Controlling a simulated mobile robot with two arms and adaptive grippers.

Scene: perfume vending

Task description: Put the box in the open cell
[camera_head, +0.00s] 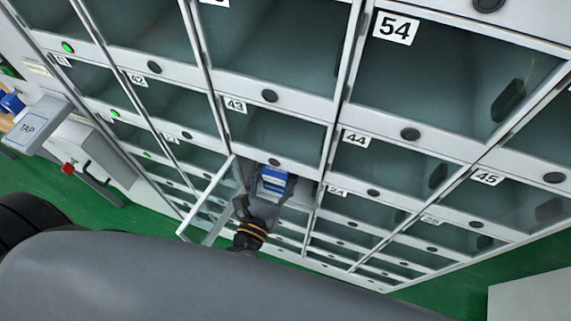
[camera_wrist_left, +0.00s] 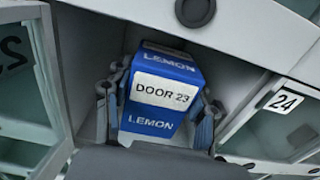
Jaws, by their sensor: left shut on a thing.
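The box (camera_head: 273,180) is blue with a white band; in the left wrist view (camera_wrist_left: 165,92) it reads "LEMON" and "DOOR 23". My left gripper (camera_head: 262,203) is shut on it, with one finger at each side in the left wrist view (camera_wrist_left: 158,112). The box is at the mouth of the open cell (camera_wrist_left: 240,62), left of the door marked 24 (camera_wrist_left: 285,102). How deep it sits, and whether it touches the cell floor, I cannot tell. The cell's glass door (camera_head: 208,200) is swung out to the left. My right gripper is not in view.
Closed glass-fronted cells surround the open one, including 43 (camera_head: 270,128) above and 44 (camera_head: 375,170) to the upper right. A grey TAP reader (camera_head: 35,125) stands at the left. Green floor (camera_head: 40,190) shows below.

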